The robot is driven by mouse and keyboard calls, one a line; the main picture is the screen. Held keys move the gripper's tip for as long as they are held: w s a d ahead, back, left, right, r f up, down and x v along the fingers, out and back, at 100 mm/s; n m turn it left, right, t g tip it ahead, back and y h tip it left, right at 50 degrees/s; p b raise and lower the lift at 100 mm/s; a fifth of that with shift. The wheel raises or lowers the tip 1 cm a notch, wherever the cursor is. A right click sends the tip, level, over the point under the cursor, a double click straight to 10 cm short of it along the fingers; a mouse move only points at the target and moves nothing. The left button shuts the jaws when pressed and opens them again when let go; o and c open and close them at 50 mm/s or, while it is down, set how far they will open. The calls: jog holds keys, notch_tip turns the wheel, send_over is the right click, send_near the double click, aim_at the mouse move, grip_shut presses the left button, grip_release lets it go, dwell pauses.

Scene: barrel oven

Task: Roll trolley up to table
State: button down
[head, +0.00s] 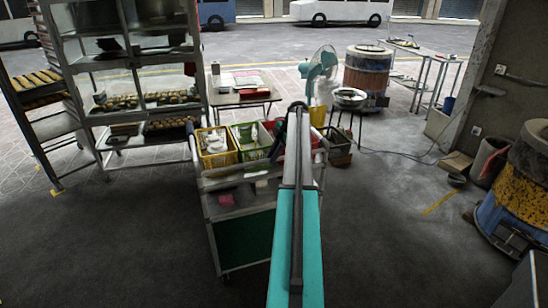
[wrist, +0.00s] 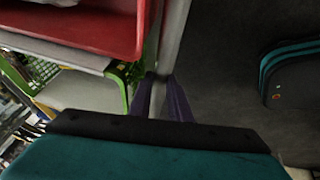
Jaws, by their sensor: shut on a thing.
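The trolley (head: 240,238) stands in the middle of the head view, a metal-framed cart with a green front panel. A yellow crate (head: 218,158), a green crate (head: 247,133) and a red crate show at its far end; I cannot tell which of them rest on it. In the wrist view, my gripper (wrist: 160,80) has its purple fingers closed around a pale metal bar (wrist: 174,35), which looks like part of the trolley frame. The red crate (wrist: 90,25) is beside the bar. A low table (head: 243,101) with trays stands beyond the crates. My teal arm hides part of the trolley.
A tall rack (head: 140,75) with baked goods stands at left. A teal fan (head: 318,68), a barrel oven (head: 367,72) and a metal table (head: 425,52) are at back right. Another barrel oven (head: 525,185) stands at right. Floor (head: 390,240) at front right is clear.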

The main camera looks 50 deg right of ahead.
jog(key=shift+w+a, duration=0.1)
jog(key=shift+a, duration=0.05)
jog(key=c, duration=1.8)
grip_release()
jog(key=shift+o, duration=0.8)
jog(key=shift+s, duration=0.2)
jog(key=p+v, duration=1)
jog(key=v, duration=0.3)
jog(key=shift+d+r, duration=0.3)
